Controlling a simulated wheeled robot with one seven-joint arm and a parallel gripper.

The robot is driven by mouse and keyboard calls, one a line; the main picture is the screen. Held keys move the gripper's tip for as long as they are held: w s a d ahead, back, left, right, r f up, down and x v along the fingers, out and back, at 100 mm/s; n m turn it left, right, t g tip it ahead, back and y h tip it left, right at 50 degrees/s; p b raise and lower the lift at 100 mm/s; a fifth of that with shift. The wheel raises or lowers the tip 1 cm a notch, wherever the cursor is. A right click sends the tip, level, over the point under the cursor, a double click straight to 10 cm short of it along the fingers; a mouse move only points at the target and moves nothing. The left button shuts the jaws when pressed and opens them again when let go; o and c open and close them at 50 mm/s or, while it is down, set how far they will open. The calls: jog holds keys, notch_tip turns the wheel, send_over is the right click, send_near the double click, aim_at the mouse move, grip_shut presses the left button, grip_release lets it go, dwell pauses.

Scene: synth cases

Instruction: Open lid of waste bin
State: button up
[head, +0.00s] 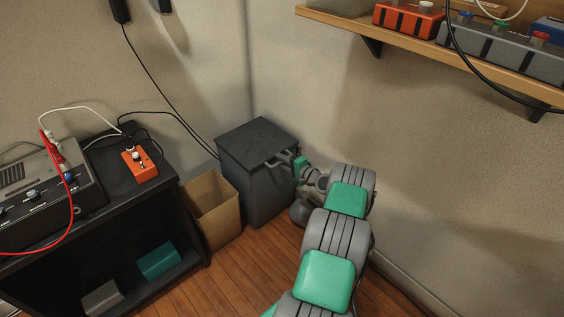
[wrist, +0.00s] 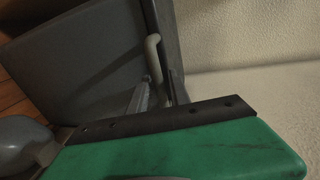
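The waste bin (head: 255,185) is a dark grey box in the corner of the room, and its flat lid (head: 258,142) is closed. In the wrist view the bin (wrist: 85,65) fills the upper left, with a pale curved handle (wrist: 153,50) near the lid's edge. My gripper (head: 276,159) is at the bin's upper front right edge. In the wrist view my gripper (wrist: 158,80) has its two fingers apart, with the lower end of the handle between them. I cannot tell whether they touch it. The green gripper body hides what lies below.
An open cardboard box (head: 211,208) stands against the bin's left side. A black shelf unit (head: 135,205) with wired devices is at left. A wooden wall shelf (head: 400,32) hangs at upper right. Walls stand close behind and right of the bin.

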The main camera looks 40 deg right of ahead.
grip_shut()
dwell(1.1)
